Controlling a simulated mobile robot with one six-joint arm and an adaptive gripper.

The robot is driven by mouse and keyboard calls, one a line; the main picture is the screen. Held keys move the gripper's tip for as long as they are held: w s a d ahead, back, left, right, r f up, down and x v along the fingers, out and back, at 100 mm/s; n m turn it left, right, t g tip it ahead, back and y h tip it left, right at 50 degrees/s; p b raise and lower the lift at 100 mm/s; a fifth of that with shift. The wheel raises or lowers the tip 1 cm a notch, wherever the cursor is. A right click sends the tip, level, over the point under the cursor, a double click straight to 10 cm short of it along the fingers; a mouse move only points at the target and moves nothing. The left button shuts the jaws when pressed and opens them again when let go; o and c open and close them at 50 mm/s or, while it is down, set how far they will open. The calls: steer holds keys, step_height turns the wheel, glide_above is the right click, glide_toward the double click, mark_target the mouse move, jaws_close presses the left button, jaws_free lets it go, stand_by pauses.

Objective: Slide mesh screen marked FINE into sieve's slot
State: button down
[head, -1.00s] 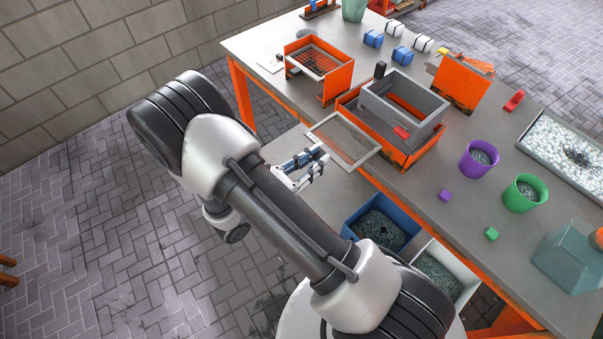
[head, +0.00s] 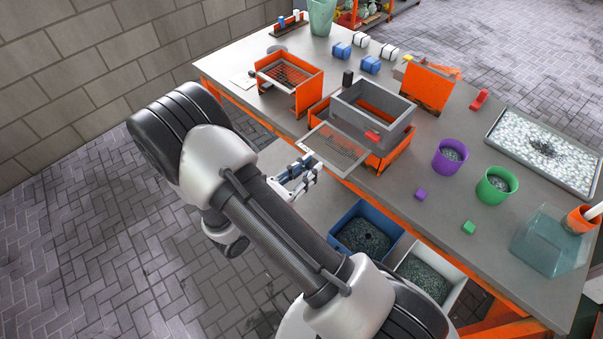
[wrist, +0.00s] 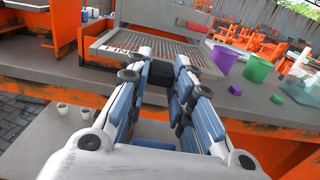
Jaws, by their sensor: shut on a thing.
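The mesh screen (head: 338,147), a thin metal-framed grid, is held level in front of the sieve. In the wrist view the screen (wrist: 160,50) shows the letters FINE, partly covered by a finger. My gripper (head: 308,172) is shut on the screen's near edge. The sieve is a grey open box (head: 400,125) seated in an orange base (head: 388,158) near the table's front edge. The screen's far edge lies close against the sieve's front; whether it has entered the slot I cannot tell. A red clip (head: 373,136) is on the sieve's front side.
An orange rack with a grid (head: 309,88) stands left of the sieve. Purple (head: 450,154) and green (head: 495,185) cups stand to the right. Blue (head: 364,238) and white (head: 437,281) bins of gravel sit below the table's front edge.

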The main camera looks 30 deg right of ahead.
mark_target(348, 137)
steer(key=shift+x, duration=1.55)
steer(key=shift+d, duration=0.2)
stand_by(0.4)
steer(key=shift+w+d, duration=0.15)
steer(key=shift+d, duration=0.1)
steer(key=shift+x, duration=6.4)
steer(key=c, duration=1.3)
jaws_free()
